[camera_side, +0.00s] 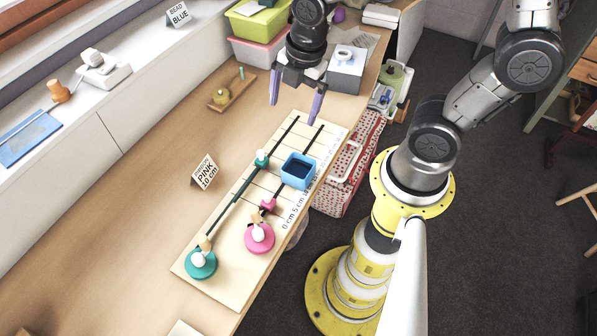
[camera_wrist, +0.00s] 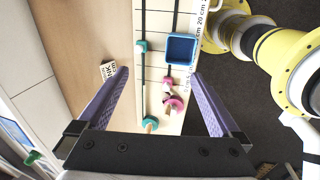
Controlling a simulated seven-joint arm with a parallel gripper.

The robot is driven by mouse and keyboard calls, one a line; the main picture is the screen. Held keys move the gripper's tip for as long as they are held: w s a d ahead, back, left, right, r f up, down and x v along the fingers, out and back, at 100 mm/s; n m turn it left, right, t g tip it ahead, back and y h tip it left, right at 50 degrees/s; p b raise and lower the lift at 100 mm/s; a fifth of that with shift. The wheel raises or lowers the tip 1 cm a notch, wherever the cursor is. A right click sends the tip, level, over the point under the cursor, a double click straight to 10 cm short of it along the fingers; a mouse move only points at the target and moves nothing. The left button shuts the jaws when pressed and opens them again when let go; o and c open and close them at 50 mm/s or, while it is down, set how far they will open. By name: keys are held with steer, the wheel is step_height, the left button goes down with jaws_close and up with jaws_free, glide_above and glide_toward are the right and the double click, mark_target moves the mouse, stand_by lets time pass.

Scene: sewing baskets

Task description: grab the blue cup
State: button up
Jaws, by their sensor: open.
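The blue cup (camera_side: 298,171) is a square, open-topped blue container. It stands on the pale measuring board (camera_side: 222,283) near its right edge, by one of the dark rods. In the wrist view the blue cup (camera_wrist: 181,49) shows beyond the fingertips, between the two finger lines. My gripper (camera_side: 295,104) has two purple fingers spread wide, with nothing between them. It hangs above the far end of the board, apart from the cup. In the wrist view my gripper (camera_wrist: 159,74) is also open and empty.
Teal (camera_side: 201,264) and pink (camera_side: 259,238) knobbed pieces stand at the near end of the board. A "PINK 10 cm" card (camera_side: 205,172) stands to the left. Green and pink bins (camera_side: 258,22) and a grey box (camera_side: 346,69) are at the back. The table's left middle is clear.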

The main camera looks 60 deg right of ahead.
steer(key=g, duration=0.2)
glide_above(299, 168)
steer(key=s+a, duration=0.1)
steer(key=a, duration=0.1)
step_height(299, 168, down, 6)
step_height(299, 168, down, 8)
steer(key=shift+s+r, duration=0.15)
steer(key=shift+r, duration=0.1)
steer(key=shift+a+f, duration=0.15)
steer(key=shift+f, duration=1.35)
steer(key=shift+a+f, duration=0.1)
steer(key=shift+f, duration=1.35)
